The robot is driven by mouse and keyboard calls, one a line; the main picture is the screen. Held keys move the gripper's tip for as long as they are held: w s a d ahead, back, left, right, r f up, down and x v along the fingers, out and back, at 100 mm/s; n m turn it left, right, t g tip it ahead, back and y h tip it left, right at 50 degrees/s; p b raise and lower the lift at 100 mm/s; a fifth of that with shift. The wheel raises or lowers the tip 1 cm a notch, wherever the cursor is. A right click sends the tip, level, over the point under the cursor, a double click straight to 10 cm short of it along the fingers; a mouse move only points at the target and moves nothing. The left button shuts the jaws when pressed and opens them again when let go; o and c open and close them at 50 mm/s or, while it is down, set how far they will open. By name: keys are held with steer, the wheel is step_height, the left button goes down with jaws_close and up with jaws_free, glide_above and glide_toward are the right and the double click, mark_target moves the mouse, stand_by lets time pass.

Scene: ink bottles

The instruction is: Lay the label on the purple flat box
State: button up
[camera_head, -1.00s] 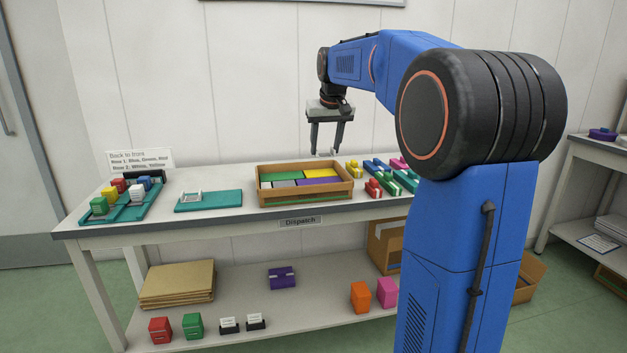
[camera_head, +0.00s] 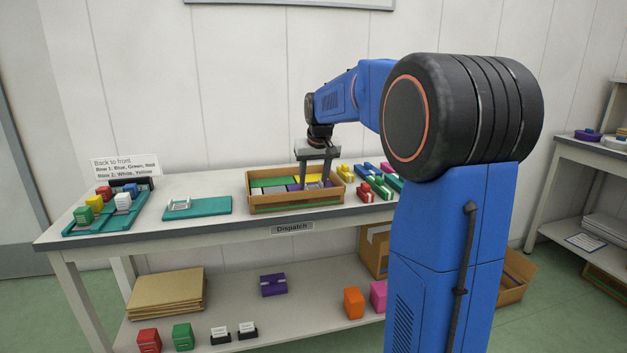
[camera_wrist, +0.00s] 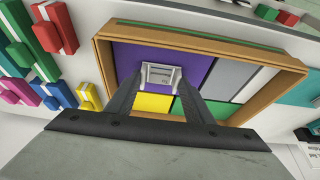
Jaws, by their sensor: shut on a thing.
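The purple flat box (camera_wrist: 132,58) lies in a cardboard tray (camera_head: 297,203) on the table, beside yellow, green and grey flat boxes. My gripper (camera_wrist: 161,80) is shut on a small white label (camera_wrist: 161,72) with a grey frame and dark print. The label is over the middle of the purple box. I cannot tell whether it touches the surface. In the head view my gripper (camera_head: 315,184) points down into the front right part of the tray, and its fingers partly hide the purple box.
The tray's raised rim surrounds the boxes. Several coloured small boxes (camera_head: 374,185) stand right of the tray. A teal plate (camera_head: 212,207) and a teal rack (camera_head: 100,224) with coloured bottles are to the left. A sign (camera_head: 125,166) stands behind the rack.

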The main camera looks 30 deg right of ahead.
steer(key=shift+f, duration=0.15)
steer(key=o, duration=1)
steer(key=v, duration=1.2)
steer(key=s+a+f, duration=0.3)
steer(key=s+a, duration=0.4)
steer(key=s, duration=0.3)
steer(key=s+a+f+n, duration=0.1)
steer(key=s+a+f, duration=0.2)
steer(key=s+f, duration=0.3)
steer(key=s+a+f+n, duration=0.1)
steer(key=s+a+f, duration=0.2)
steer(key=s+f, duration=0.3)
steer(key=s+a+f+n+y, duration=0.1)
steer(key=s+a+f, duration=0.3)
steer(key=s, duration=0.9)
steer(key=shift+s+a+f+t, duration=0.1)
steer(key=shift+s+f+t, duration=0.05)
steer(key=shift+f, duration=0.65)
steer(key=shift+s+a+f+t, duration=0.1)
steer(key=shift+f+t, duration=0.05)
steer(key=shift+f, duration=0.65)
